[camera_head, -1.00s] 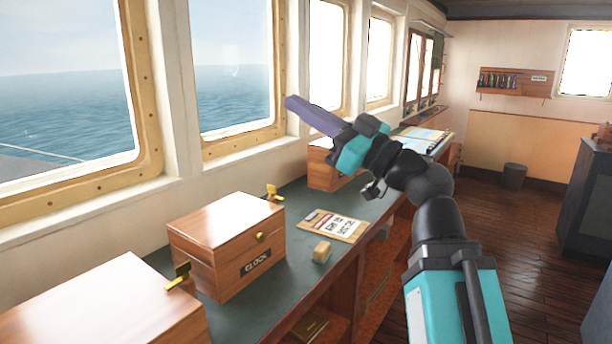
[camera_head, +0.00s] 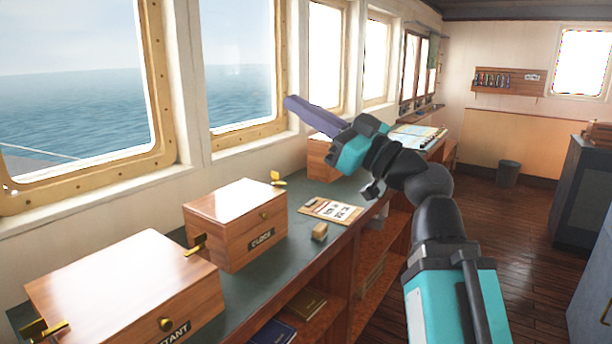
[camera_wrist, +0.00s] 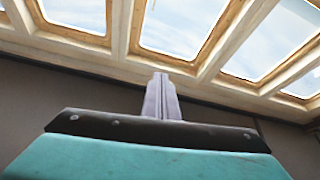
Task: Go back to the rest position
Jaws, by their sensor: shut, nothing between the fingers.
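My gripper (camera_head: 290,101) is raised above the counter, its purple-grey fingers pointing up and left toward the windows. The fingers are closed together with nothing between them. In the wrist view the shut fingers (camera_wrist: 161,98) point toward the windows and touch nothing. My arm is bent and held in the air beside the counter.
A green-topped counter (camera_head: 290,277) runs under the windows. A dark cabinet (camera_head: 588,240) stands right. The wooden floor (camera_head: 510,260) between is clear.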

